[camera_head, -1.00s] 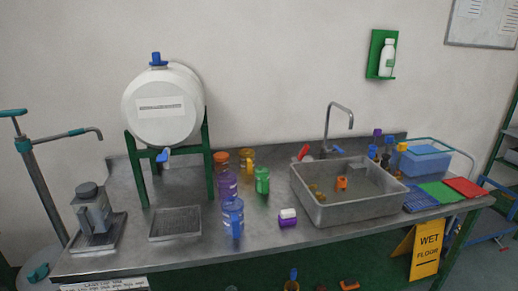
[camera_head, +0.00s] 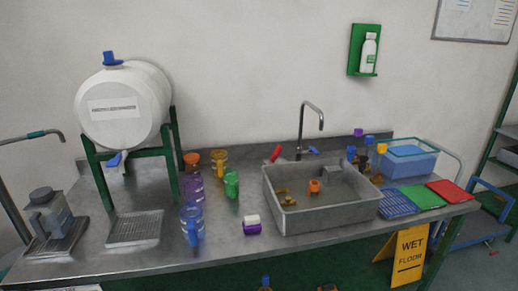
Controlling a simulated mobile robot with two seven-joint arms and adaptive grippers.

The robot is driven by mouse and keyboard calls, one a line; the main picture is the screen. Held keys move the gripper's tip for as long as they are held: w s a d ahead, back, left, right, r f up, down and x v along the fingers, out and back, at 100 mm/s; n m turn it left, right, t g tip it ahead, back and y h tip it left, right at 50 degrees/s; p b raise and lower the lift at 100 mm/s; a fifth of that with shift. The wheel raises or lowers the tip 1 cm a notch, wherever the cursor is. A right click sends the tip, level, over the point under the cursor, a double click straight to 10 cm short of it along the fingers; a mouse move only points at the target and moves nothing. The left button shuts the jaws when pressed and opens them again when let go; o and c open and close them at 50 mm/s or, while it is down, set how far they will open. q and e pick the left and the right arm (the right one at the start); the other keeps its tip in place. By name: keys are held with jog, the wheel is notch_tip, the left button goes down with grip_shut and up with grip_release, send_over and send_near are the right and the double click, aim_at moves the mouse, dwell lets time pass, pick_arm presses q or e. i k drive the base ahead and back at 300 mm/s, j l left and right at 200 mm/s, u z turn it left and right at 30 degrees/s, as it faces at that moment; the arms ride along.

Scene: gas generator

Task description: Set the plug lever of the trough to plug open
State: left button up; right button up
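The grey trough (camera_head: 325,217) is set on the metal bench, right of the middle. A small red lever-like part (camera_head: 276,152) stands tilted behind its back left edge; I cannot tell for sure whether it is the plug lever or how it is set. A tall curved tap (camera_head: 301,125) rises behind the trough, with a small blue handle (camera_head: 314,150) beside its base. In the trough are an orange piece (camera_head: 314,187) and small yellow pieces (camera_head: 286,199). Its drain is not clearly visible. Neither of my grippers is in view.
A white barrel (camera_head: 122,105) on a green stand is at the left. Several coloured jugs, including a blue one (camera_head: 192,224), stand left of the trough. A purple-and-white block (camera_head: 251,225) is near the front edge. A yellow wet-floor sign (camera_head: 409,255) is below right.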

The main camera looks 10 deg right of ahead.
aim_at(276, 154)
jog(key=l+u, duration=0.45)
jog(key=l, duration=0.6)
jog(key=l+u, duration=0.1)
jog(key=l, duration=0.45)
jog(key=k+l+u, duration=0.1)
jog(key=l, duration=0.45)
